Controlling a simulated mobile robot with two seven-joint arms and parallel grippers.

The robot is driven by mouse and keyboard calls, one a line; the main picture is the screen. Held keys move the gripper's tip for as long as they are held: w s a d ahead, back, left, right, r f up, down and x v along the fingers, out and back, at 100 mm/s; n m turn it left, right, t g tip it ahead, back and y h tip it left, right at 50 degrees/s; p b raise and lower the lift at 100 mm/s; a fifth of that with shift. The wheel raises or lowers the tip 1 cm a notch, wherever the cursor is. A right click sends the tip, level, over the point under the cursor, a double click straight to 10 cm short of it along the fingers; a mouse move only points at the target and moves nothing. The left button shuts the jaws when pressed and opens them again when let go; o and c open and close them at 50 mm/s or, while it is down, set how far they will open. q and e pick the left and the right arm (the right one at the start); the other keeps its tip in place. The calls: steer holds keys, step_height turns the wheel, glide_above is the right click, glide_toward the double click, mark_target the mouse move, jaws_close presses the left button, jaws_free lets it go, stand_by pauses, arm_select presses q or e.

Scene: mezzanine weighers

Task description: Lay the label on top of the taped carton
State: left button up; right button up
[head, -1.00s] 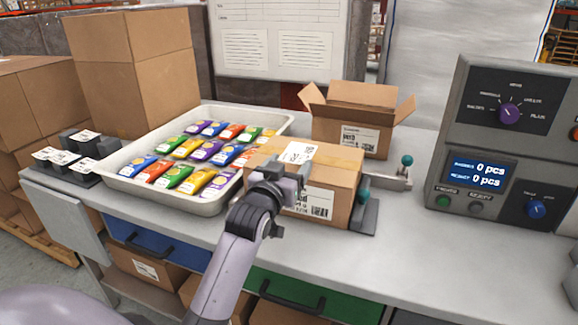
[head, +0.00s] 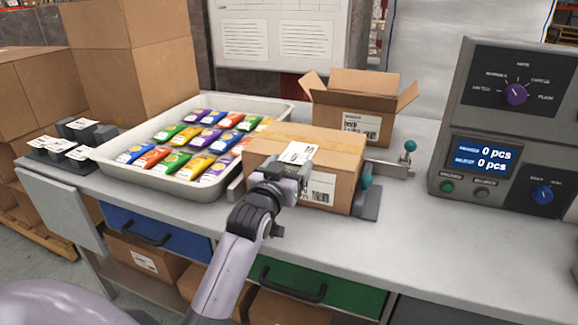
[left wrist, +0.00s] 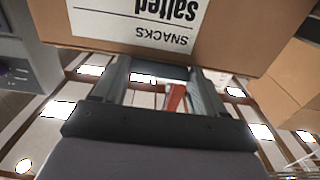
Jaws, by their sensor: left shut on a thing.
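The taped carton (head: 332,197) is a closed brown box on the bench, with a strip of tape along its top and a printed label on its front. The white label (head: 299,152), with black print, shows over the carton's top near the front edge. My left gripper (head: 293,180) is shut on it at its near end, in front of the carton. Whether the label touches the top I cannot tell. In the left wrist view the fingers (left wrist: 163,78) point at the carton's printed front (left wrist: 140,20), seen upside down; the held label is not clear there.
A white tray (head: 108,158) of colourful packets stands left of the carton. An open box (head: 372,127) is behind it. A scale console (head: 490,110) stands at the right. Dark blocks with white labels (head: 42,145) sit at far left. The bench front right is clear.

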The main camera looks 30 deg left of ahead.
arm_select(q)
steer(key=o, duration=1)
steer(key=shift+o, duration=0.2)
steer(key=shift+s, duration=0.1)
steer(key=v, duration=0.7)
